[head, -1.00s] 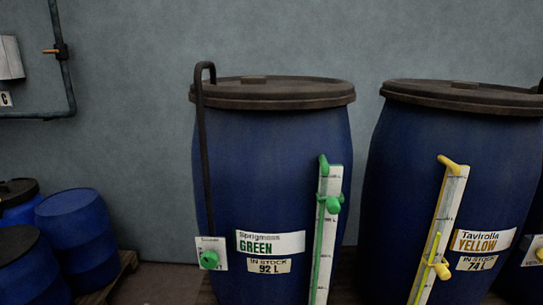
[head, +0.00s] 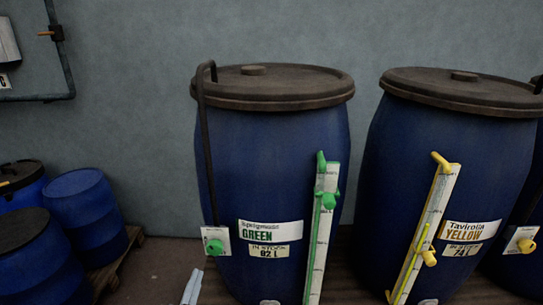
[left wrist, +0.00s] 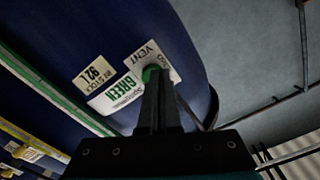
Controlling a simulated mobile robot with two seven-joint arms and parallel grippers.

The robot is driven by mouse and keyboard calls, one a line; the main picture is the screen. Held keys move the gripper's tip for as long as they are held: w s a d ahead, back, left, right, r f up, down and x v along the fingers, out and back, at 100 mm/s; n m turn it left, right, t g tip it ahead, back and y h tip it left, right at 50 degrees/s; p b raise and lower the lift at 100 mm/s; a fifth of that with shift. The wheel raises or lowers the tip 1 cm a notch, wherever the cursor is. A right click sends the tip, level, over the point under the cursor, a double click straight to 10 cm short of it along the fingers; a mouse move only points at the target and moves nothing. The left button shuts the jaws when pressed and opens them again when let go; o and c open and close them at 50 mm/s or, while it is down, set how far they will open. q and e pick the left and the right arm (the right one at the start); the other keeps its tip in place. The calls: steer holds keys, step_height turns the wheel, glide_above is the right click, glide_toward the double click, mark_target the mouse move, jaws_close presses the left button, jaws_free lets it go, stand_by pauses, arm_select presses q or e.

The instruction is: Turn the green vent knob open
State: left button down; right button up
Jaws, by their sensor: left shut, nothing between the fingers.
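The green vent knob (head: 215,246) sits on a white plate low on the left front of the blue GREEN vat (head: 222,150). In the left wrist view the knob (left wrist: 150,73) shows just beyond my fingertips, partly hidden by them, on a plate lettered VENT. My left gripper (head: 193,285) is at the bottom edge of the head view, below and left of the knob, with a gap between them in that picture. Its fingers (left wrist: 157,84) are together and hold nothing. I cannot tell whether they touch the knob. My right gripper is not in view.
A green-edged level gauge (head: 320,235) stands on the vat right of its label. The YELLOW vat (head: 390,165) stands to the right, with its own yellow gauge (head: 428,230). A dark pipe (head: 207,150) runs down to the vent plate. Smaller blue drums (head: 85,225) stand at left.

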mark_target(214, 248)
arm_select(q)
steer(key=shift+w+d+b, duration=0.1)
steer(key=shift+w+b, duration=1)
steer(key=shift+w, duration=1.75)
steer(key=shift+d+r, duration=0.2)
steer(key=shift+d, duration=0.15)
